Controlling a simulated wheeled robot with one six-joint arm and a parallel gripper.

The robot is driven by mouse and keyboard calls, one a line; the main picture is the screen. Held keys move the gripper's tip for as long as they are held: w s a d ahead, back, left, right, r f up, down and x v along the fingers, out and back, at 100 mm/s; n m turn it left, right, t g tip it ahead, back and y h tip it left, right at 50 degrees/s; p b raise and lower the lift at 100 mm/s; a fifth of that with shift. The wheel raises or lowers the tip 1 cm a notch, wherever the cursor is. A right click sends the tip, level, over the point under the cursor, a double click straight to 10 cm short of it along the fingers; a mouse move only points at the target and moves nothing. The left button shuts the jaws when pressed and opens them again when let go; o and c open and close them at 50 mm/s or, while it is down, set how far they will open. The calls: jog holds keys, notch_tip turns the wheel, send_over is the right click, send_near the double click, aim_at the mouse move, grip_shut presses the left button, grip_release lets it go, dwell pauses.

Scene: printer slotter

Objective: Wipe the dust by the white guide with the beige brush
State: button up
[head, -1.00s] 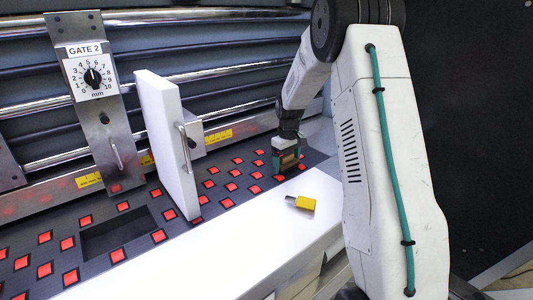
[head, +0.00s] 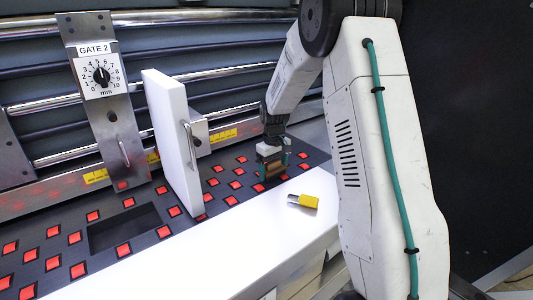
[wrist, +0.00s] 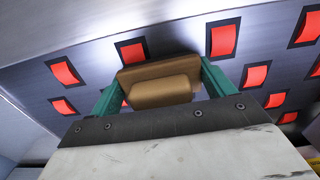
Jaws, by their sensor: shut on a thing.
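The white guide (head: 172,135) is a tall upright panel with a metal handle, standing over the dark bed left of my gripper. My gripper (head: 273,163) is to its right, low over the bed, with a clear gap between them. Its teal fingers are shut on the beige brush (wrist: 160,90), a tan block between them in the wrist view. The brush (head: 273,170) is small and partly hidden by the fingers in the head view. I cannot make out the dust. Whether the brush touches the bed is unclear.
The dark bed (head: 227,178) has several red squares and a rectangular opening (head: 124,228) left of the guide. A yellow-and-grey object (head: 308,201) lies on the white front ledge (head: 215,240). The GATE 2 plate (head: 100,90) and metal rails stand behind.

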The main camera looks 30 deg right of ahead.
aim_at(266, 171)
jog(key=shift+s+a, duration=0.15)
jog(key=shift+a, duration=1.4)
jog(key=shift+a+r, duration=0.15)
jog(key=shift+r, duration=3.95)
